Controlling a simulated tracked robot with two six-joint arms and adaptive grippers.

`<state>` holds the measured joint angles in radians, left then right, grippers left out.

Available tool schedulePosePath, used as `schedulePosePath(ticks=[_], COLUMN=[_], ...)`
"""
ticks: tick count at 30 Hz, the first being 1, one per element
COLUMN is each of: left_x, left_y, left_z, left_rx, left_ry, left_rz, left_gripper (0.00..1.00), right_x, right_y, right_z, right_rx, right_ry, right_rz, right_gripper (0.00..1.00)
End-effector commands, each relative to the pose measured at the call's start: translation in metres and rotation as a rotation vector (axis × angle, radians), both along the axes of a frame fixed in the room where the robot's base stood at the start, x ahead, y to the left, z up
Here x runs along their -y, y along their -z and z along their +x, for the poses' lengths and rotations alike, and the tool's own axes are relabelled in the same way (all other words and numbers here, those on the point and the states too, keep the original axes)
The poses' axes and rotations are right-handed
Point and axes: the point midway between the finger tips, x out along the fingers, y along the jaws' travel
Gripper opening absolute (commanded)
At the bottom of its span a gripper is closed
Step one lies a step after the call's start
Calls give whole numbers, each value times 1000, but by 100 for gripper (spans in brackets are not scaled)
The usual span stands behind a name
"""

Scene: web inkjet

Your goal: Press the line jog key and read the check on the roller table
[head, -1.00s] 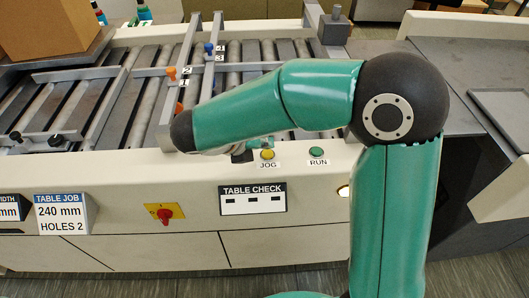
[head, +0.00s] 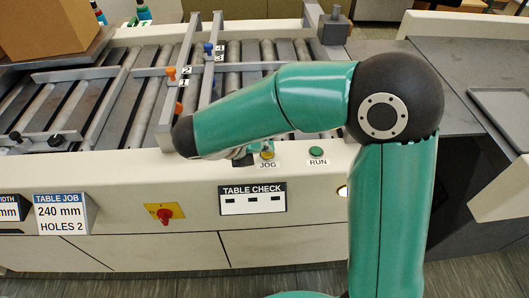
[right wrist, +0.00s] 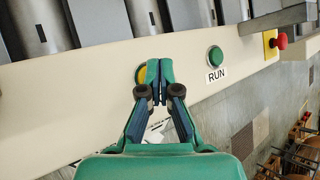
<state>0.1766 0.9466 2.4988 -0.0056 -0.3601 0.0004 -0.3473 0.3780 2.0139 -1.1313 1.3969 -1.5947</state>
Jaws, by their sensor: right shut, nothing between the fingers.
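The yellow JOG key (head: 268,155) sits on the cream front panel of the roller table (head: 120,160). My right gripper (head: 254,148) is shut and empty, its fingertips at the key and partly covering it. In the right wrist view the closed fingertips (right wrist: 153,70) overlap the right side of the yellow key (right wrist: 140,75); I cannot tell whether they touch it or whether it is pressed in. The TABLE CHECK display (head: 252,199) shows several blank white fields with short dark dashes. My left gripper is not in view.
A green RUN key (head: 316,151) is just right of JOG. A red rotary switch (head: 165,213) and a TABLE JOB sign (head: 61,213) reading 240 mm, HOLES 2 are on the left. A red mushroom button (right wrist: 281,40) shows in the wrist view.

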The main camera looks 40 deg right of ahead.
Motion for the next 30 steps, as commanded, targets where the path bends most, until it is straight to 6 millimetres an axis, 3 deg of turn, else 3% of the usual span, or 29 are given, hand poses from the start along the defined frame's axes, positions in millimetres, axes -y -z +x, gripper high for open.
schedulePosePath(ticks=[21, 30], left_x=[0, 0], left_y=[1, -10], left_z=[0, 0], left_rx=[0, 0], left_ry=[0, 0], left_rz=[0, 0], left_gripper=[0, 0], right_x=[0, 0], right_y=[6, -4], right_z=[0, 0], right_rx=[-1, -1], right_ry=[0, 0], right_rz=[0, 0], right_gripper=[0, 0])
